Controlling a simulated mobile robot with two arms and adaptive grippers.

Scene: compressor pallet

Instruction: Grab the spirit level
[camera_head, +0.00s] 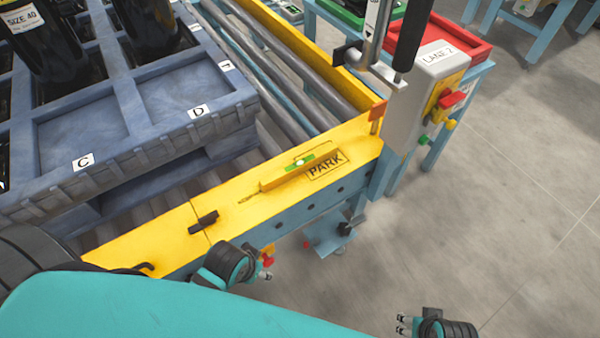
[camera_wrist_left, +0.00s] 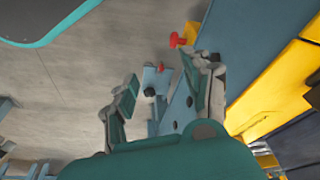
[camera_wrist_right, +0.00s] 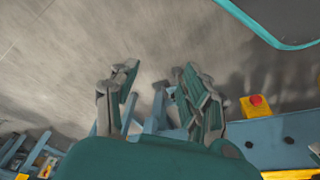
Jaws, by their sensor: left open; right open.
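The spirit level (camera_head: 272,184) is a slim yellow bar with a green vial section. It lies flat on the yellow top of the conveyor's side rail (camera_head: 160,232), beside the PARK label, in the head view. I cannot make it out in either wrist view. My right gripper (camera_head: 402,325) is at the bottom right of the head view, over the floor and well apart from the level. Its fingers are open and empty in the right wrist view (camera_wrist_right: 157,80). My left gripper is open and empty in the left wrist view (camera_wrist_left: 167,92), beside the blue frame below the yellow rail.
A dark hook-like part (camera_head: 203,222) sits on the rail left of the level. A grey control box (camera_head: 428,82) with coloured buttons stands at the rail's right end. A blue-grey pallet (camera_head: 140,120) lies on the rollers behind. The floor at right is clear.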

